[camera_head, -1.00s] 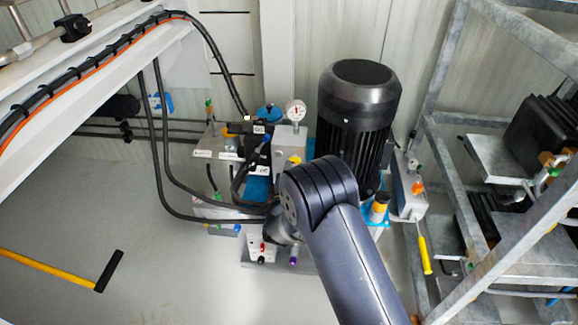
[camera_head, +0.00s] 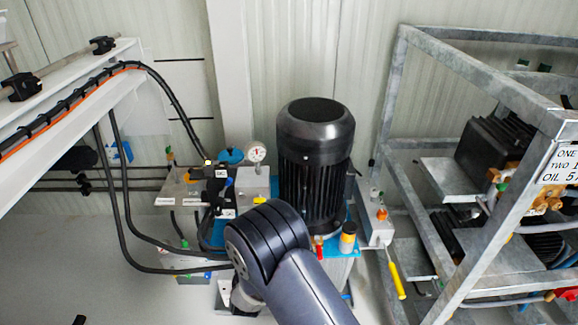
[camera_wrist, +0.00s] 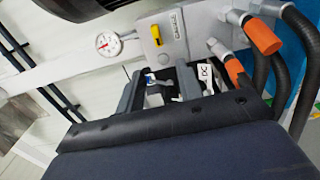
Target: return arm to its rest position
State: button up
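My arm (camera_head: 285,265) reaches up from the bottom of the head view, bent at a dark ribbed joint in front of the pump unit. My gripper is hidden behind this joint in the head view. In the wrist view my gripper (camera_wrist: 160,85) shows two dark fingers standing apart, with nothing seen held between them. Small valves and a white tag (camera_wrist: 205,73) show beyond the fingers. A dial gauge (camera_wrist: 108,43) and a grey block (camera_wrist: 165,35) with a yellow part lie past them. I cannot tell the exact distance to the pump parts.
A black motor (camera_head: 315,165) stands just behind my arm. Black hoses (camera_head: 122,215) hang at left under a white beam (camera_head: 75,105). A galvanized frame (camera_head: 395,105) with equipment fills the right side. Grey floor (camera_head: 60,270) is open at lower left.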

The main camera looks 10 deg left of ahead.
aim_at(255, 203)
jog(key=b+x, duration=0.1)
jog(key=x, duration=0.9)
jog(key=shift+d+b, duration=0.15)
jog(key=shift+b, duration=0.25)
jog(key=shift+m, duration=0.3)
